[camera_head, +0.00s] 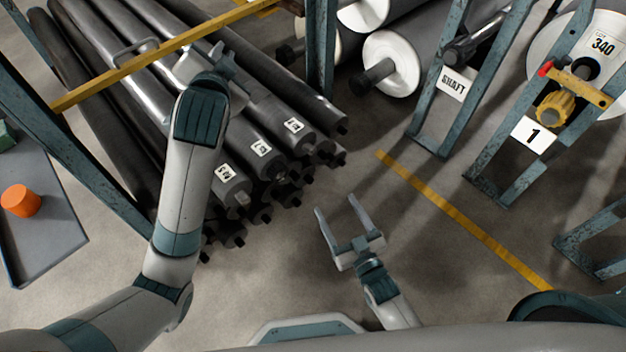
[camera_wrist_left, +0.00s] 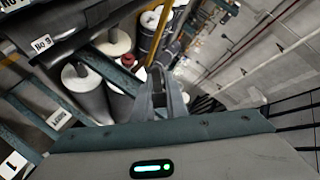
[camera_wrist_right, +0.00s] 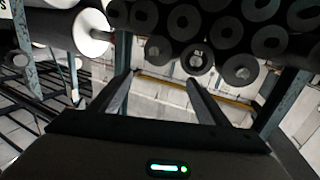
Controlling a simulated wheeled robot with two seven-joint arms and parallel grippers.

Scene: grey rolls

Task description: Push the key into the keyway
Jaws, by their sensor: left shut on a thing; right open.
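My left gripper (camera_head: 222,58) is over the stack of dark rolls, near the yellow bar. In the left wrist view its fingers (camera_wrist_left: 162,88) are close together on something small that I cannot make out. I cannot identify the key in any view. A dark shaft (camera_head: 476,40) lies across a blue stand with a SHAFT sign (camera_head: 454,83); no keyway can be made out on it. My right gripper (camera_head: 341,212) is open and empty above the floor. Its spread fingers (camera_wrist_right: 158,98) also show in the right wrist view.
Long dark rolls (camera_head: 255,140) are stacked at left behind a yellow bar (camera_head: 160,55) and blue posts. An orange cylinder (camera_head: 21,200) stands on a grey bench (camera_head: 45,245). Floor in the middle is clear.

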